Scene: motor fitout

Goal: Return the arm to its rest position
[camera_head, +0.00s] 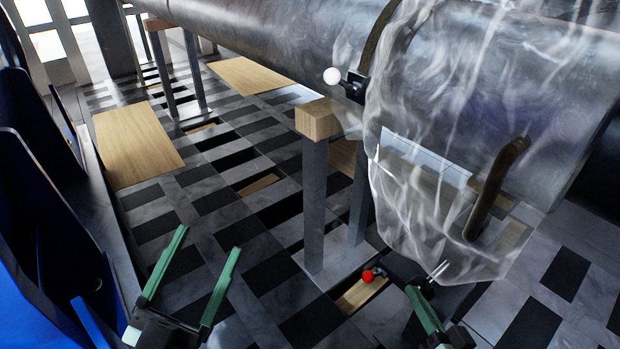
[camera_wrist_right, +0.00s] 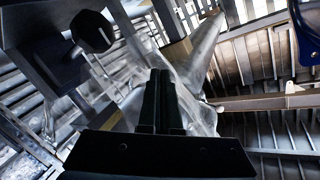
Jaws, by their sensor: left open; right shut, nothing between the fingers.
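My left gripper (camera_head: 210,240) is at the lower left in the head view. Its two green fingers are spread apart with nothing between them. My right gripper (camera_head: 412,290) is at the lower middle right, just below the hanging edge of a clear plastic sheet (camera_head: 435,215). In the right wrist view, the right gripper's fingers (camera_wrist_right: 160,75) are together and hold nothing. The sheet shows behind them there. Whether the right gripper touches the sheet is unclear.
A large metal cylinder (camera_head: 270,35) crosses the top, partly wrapped by the sheet. A wood-topped post (camera_head: 315,195) supports it. A white knob (camera_head: 332,76) and a red knob (camera_head: 367,276) show nearby. The slatted floor (camera_head: 215,200) is open around my left gripper.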

